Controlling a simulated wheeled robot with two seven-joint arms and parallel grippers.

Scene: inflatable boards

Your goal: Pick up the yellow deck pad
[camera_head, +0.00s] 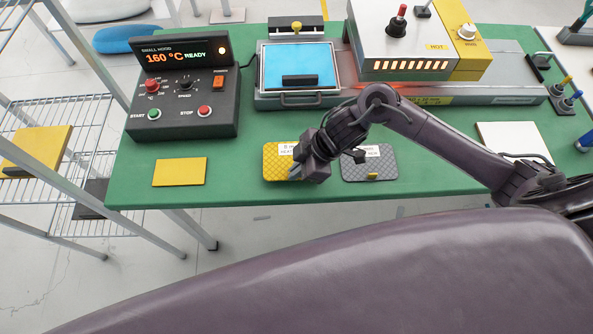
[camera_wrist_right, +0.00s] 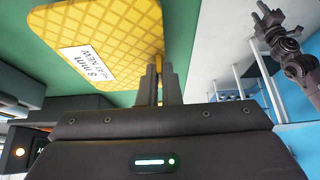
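The yellow deck pad (camera_head: 272,167) is a quilted yellow sheet with rounded corners and a white label. It lies near the front edge of the green table. In the right wrist view the pad (camera_wrist_right: 110,30) fills the upper left, label readable as "8 mm". My right gripper (camera_head: 295,173) is at the pad's right front part, covering some of it. In the right wrist view its two fingers (camera_wrist_right: 161,85) stand close together at the pad's edge, with a narrow gap; whether they grip it is unclear. My left gripper (camera_wrist_right: 268,16) appears open and empty, away from the pad.
A grey quilted pad (camera_head: 369,165) lies just right of the gripper. A plain yellow sheet (camera_head: 180,172) lies to the left. Behind stand a control box (camera_head: 190,110), a blue-topped tray (camera_head: 297,68) and a heater machine (camera_head: 410,45). A wire shelf (camera_head: 60,140) stands left of the table.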

